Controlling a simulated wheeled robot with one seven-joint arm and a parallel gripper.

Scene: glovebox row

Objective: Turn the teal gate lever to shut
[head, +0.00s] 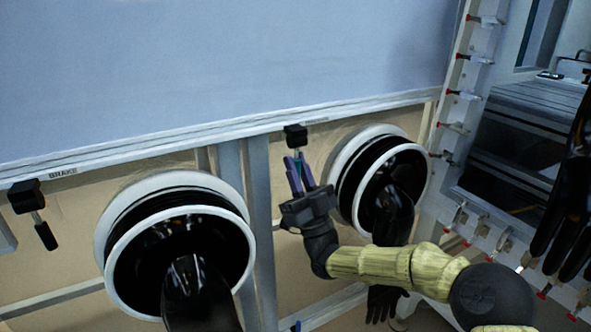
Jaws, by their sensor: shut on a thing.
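A black mount block (296,134) sits on the lower rim of the large pale panel, between the two round glove ports. A narrow teal lever (298,162) hangs down from it, mostly hidden by my gripper's fingers. My gripper (300,174) reaches up from below right, its two purplish fingers on either side of the lever. It is shut on the lever. The lever's lower end is hidden, and its exact angle is hard to tell.
A black lever (45,233) hangs at the far left beside a "BRAKE" label (62,172). White-rimmed glove ports stand left (112,225) and right (420,190), with black gloves hanging out. The right port is close beside my gripper. A clamp-lined frame (465,95) rises at right.

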